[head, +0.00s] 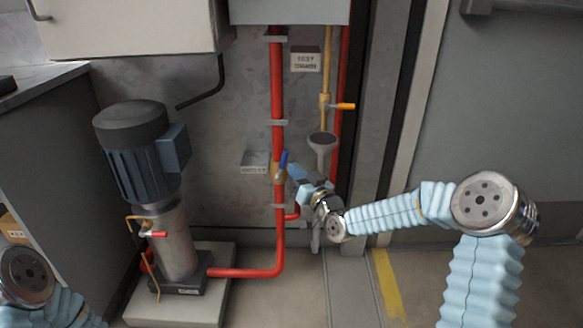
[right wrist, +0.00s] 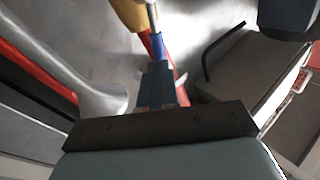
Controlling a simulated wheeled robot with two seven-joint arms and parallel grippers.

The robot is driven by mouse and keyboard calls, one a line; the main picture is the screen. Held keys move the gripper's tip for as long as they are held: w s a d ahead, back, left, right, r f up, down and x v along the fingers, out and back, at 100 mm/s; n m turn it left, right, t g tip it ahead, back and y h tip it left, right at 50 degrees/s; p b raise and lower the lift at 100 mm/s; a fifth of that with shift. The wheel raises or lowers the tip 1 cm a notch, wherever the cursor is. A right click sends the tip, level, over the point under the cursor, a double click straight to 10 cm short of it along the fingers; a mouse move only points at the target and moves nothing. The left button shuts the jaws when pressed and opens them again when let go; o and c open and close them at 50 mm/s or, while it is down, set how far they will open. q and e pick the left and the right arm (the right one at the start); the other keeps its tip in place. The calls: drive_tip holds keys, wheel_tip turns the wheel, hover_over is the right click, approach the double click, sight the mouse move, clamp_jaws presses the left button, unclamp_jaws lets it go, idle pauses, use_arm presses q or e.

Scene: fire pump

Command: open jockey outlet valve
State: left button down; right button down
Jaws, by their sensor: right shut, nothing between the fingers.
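The outlet valve has a brass body (head: 278,173) on the red vertical pipe (head: 277,100). Its blue lever (head: 283,161) points up, tilted slightly right, roughly along the pipe. My right gripper (head: 294,172) is just right of the lever, shut with nothing between its fingers. In the right wrist view the gripper's fingers (right wrist: 155,88) point at the blue lever (right wrist: 158,46), with the brass body (right wrist: 130,13) beyond. I cannot tell whether the fingers touch the lever. My left arm shows at the lower left, but its gripper is out of view.
The blue pump motor (head: 145,160) stands left on a pale plinth (head: 180,310), with a small red-handled valve (head: 155,234) in front. A yellow pipe with an orange lever (head: 346,106) and a grey funnel (head: 322,140) is close right. A small sign (head: 254,163) is left of the valve.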

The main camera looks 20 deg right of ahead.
sight(284, 164)
drive_tip(key=shift+x, duration=1.15)
drive_tip(key=n, duration=0.1)
drive_tip(key=a+n+g+b, duration=0.1)
drive_tip(key=a+r+n+b, duration=0.1)
drive_tip(key=shift+w+g, duration=0.25)
drive_tip(key=shift+g, duration=0.15)
